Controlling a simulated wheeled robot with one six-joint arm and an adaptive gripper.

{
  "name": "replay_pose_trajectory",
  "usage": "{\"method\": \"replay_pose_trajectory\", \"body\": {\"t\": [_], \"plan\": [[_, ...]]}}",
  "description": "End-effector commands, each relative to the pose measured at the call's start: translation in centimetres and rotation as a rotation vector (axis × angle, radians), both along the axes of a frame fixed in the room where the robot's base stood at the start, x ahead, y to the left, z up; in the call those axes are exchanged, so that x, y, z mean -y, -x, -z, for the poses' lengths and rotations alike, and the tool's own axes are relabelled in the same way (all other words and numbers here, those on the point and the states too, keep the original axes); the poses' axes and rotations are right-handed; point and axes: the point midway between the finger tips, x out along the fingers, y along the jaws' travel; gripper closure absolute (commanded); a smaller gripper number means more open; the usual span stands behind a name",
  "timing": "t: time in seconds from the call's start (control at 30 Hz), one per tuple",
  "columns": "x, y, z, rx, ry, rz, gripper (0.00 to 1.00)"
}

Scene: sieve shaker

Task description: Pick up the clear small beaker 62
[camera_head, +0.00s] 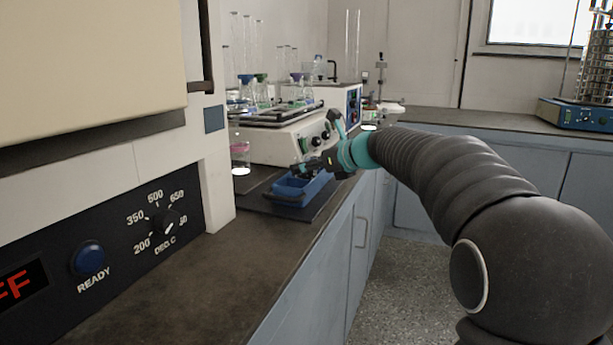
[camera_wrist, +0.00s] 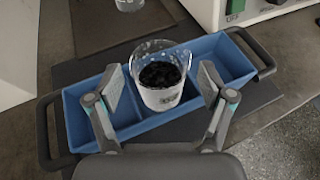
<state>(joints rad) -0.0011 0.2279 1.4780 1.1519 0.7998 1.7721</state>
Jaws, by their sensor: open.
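A clear small beaker (camera_wrist: 163,97) with dark granular contents shows in the wrist view, over the middle of the blue divided tray (camera_wrist: 88,92). It looks upright; its number cannot be read. My gripper (camera_wrist: 161,84) is open, with one finger on each side of the beaker. A gap shows between each finger and the glass. In the head view my gripper (camera_head: 310,167) is low over the blue tray (camera_head: 298,190), and the beaker there is hidden or too small to tell.
The tray has dark handles at both ends and lies on a dark mat (camera_head: 256,203). Another glass vessel (camera_head: 240,157) stands behind it, partly seen in the wrist view (camera_wrist: 129,4). A white shaker (camera_head: 285,143) with flasks is behind. A furnace (camera_head: 110,215) is at left.

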Motion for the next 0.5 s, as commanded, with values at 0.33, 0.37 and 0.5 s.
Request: {"method": "replay_pose_trajectory", "body": {"t": [0.33, 0.37, 0.5], "plan": [[-0.24, -0.20, 0.09, 0.000, 0.000, 0.000, 0.44], [-0.24, -0.19, 0.09, 0.000, 0.000, 0.000, 0.52], [-0.24, -0.19, 0.09, 0.000, 0.000, 0.000, 0.87]]}}
